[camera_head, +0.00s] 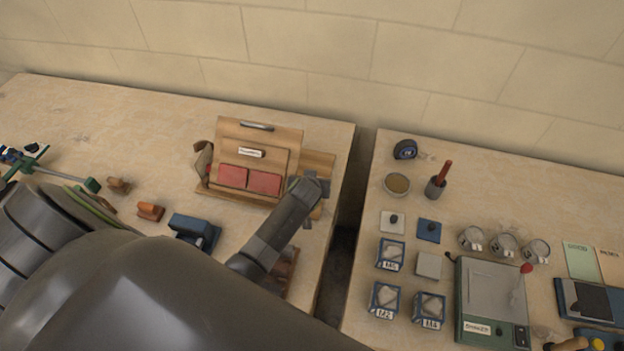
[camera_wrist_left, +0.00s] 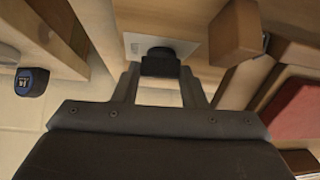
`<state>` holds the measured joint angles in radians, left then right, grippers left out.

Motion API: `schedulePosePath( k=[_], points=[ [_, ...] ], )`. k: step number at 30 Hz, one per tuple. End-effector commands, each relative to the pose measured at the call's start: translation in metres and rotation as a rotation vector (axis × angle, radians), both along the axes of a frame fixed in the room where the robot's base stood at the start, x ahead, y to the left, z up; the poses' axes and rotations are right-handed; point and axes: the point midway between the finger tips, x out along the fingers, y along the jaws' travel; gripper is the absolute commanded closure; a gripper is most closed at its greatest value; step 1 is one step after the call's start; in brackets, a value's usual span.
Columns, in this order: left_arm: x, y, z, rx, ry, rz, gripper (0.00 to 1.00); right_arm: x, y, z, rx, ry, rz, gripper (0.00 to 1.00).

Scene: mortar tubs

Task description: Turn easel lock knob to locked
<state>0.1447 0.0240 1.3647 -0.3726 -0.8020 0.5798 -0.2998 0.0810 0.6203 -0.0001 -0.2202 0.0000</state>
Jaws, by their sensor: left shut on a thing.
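The wooden easel (camera_head: 262,133) stands at the back of the left table, with a metal handle strip and a small label on its board. My left gripper (camera_head: 310,186) is at the easel's right side. In the left wrist view, my left gripper (camera_wrist_left: 160,78) has its fingers on either side of a black lock knob (camera_wrist_left: 160,62) and is shut on it. The knob sits on a pale plate (camera_wrist_left: 190,27). The gripper hides the knob in the head view, and I cannot read the lock's setting.
Two red blocks (camera_head: 264,182) rest on the easel's front. A wooden block (camera_wrist_left: 236,34) is close to my gripper. A gap separates the left table from the right table, which holds a tape measure (camera_head: 405,149), cups, boxed samples and a green-grey machine (camera_head: 492,290).

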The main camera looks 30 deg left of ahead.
Motion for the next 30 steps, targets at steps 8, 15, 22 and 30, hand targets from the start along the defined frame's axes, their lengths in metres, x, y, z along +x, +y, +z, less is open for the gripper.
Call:
schedulePosePath(
  k=[8, 15, 22, 30],
  points=[
    [0.0005, 0.0002, 0.0004, 0.0, -0.001, -0.006, 0.85, 0.0003, 0.0002, 0.0004, 0.0, 0.0, 0.0, 0.6],
    [0.0003, 0.0001, 0.0002, 0.0, -0.001, -0.005, 0.49, 0.0003, 0.0003, 0.0004, 0.0, 0.0, 0.0, 0.6],
    [-0.0001, 0.0009, -0.0001, 0.001, 0.001, -0.004, 0.4, 0.0002, 0.0011, 0.0003, 0.001, 0.0, -0.001, 0.6],
    [-0.0001, 0.002, 0.0035, 0.003, 0.002, -0.005, 0.4, 0.0002, 0.0018, 0.004, 0.002, 0.0, -0.001, 0.6]
  ],
)
